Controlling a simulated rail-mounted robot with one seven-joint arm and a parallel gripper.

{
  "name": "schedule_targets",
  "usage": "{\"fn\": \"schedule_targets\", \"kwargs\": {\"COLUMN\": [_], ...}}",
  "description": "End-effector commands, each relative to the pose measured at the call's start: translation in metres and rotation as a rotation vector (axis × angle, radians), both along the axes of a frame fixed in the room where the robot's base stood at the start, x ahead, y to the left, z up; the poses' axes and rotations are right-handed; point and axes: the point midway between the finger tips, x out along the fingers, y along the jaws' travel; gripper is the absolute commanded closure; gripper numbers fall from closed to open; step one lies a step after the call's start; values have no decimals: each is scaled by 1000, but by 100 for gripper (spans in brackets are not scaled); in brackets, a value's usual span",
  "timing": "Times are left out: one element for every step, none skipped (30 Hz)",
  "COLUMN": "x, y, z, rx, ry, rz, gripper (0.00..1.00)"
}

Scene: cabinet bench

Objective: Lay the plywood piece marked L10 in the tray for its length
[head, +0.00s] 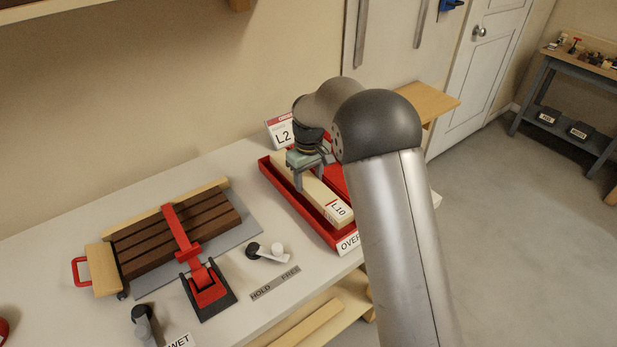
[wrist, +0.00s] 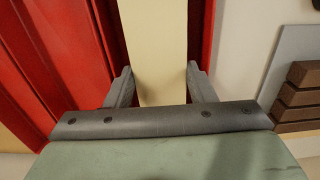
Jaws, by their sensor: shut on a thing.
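The pale plywood piece marked L10 (head: 325,196) lies lengthwise along a red tray (head: 283,190) whose front label begins "OVER". Part of that label is hidden behind my arm. My gripper (head: 309,180) is over the piece with a finger on each side, shut on it. In the wrist view the plywood piece (wrist: 155,50) runs between the two fingers of my gripper (wrist: 155,88), with red tray walls on both sides (wrist: 199,45). I cannot tell whether the piece touches the tray floor.
A second red tray (head: 335,178) sits to the right, mostly behind my arm. A clamped stack of brown strips (head: 150,245) with a red clamp (head: 178,232) is at left.

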Motion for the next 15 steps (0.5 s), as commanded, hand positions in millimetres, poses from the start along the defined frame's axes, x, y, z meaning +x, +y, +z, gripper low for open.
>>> {"fn": "schedule_targets", "kwargs": {"x": [0,0,0,-1,-1,-1,-1,-1,-1,-1,-1,-1,-1,-1,-1], "y": [0,0,-1,-1,-1,-1,-1,-1,-1,-1,-1,-1,-1,-1,-1], "z": [-2,-3,-4,-5,-6,-7,-7,-7,-7,-7,-7,-7,-7,-7,-7], "rx": [1,1,1,1,1,1,1,1,1,1,0,0,0,0,0], "ry": [-1,-1,-1,-1,-1,-1,-1,-1,-1,-1,-1,-1,-1,-1,-1], "rz": [0,0,0,0,0,0,0,0,0,0,0,0,0,0,0], "gripper": [77,77,77,77,77,77,77,77,77,77,77,77,77,77,77]}}
